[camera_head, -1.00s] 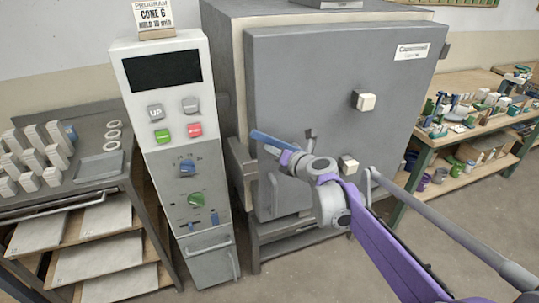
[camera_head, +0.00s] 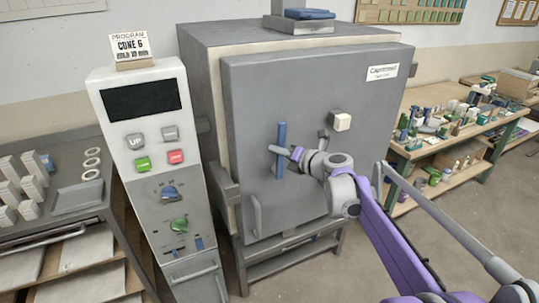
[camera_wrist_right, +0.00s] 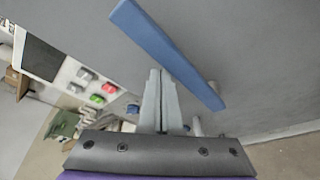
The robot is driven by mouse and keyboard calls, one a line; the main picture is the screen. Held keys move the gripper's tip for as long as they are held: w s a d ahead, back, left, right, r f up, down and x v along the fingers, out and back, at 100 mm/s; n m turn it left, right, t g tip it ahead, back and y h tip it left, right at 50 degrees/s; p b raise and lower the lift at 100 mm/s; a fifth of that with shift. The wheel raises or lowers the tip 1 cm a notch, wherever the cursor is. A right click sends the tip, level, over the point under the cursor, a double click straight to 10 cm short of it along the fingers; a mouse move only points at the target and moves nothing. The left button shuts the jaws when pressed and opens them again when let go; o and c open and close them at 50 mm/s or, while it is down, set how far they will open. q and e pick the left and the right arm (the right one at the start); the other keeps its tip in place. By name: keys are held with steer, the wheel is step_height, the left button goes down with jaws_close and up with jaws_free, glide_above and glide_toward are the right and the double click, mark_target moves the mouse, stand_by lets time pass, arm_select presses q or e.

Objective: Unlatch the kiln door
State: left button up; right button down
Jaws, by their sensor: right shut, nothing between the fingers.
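The grey kiln door (camera_head: 310,90) appears shut in the head view. A blue latch bar (camera_head: 282,132) stands upright on its front. My right gripper (camera_head: 286,151) is at the bar's middle, its fingers shut with nothing between them. The right wrist view shows the blue bar (camera_wrist_right: 165,50) running diagonally just past the shut fingertips (camera_wrist_right: 158,75). They are very close to the bar; I cannot tell whether they touch it. A grey pull handle (camera_head: 256,215) is at the door's lower left. My left gripper is out of view.
The control panel (camera_head: 140,99) stands left of the kiln. A pale block (camera_head: 341,121) projects from the door right of my gripper. A rack with trays (camera_head: 85,245) is at far left. A cluttered workbench (camera_head: 470,115) is at right. Floor shows at lower right.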

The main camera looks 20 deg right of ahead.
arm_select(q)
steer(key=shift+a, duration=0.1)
arm_select(e)
steer(key=shift+d+r, duration=0.15)
steer(key=shift+d, duration=1)
steer(key=shift+d, duration=0.2)
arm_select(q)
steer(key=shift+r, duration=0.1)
arm_select(e)
steer(key=shift+a+r, duration=0.1)
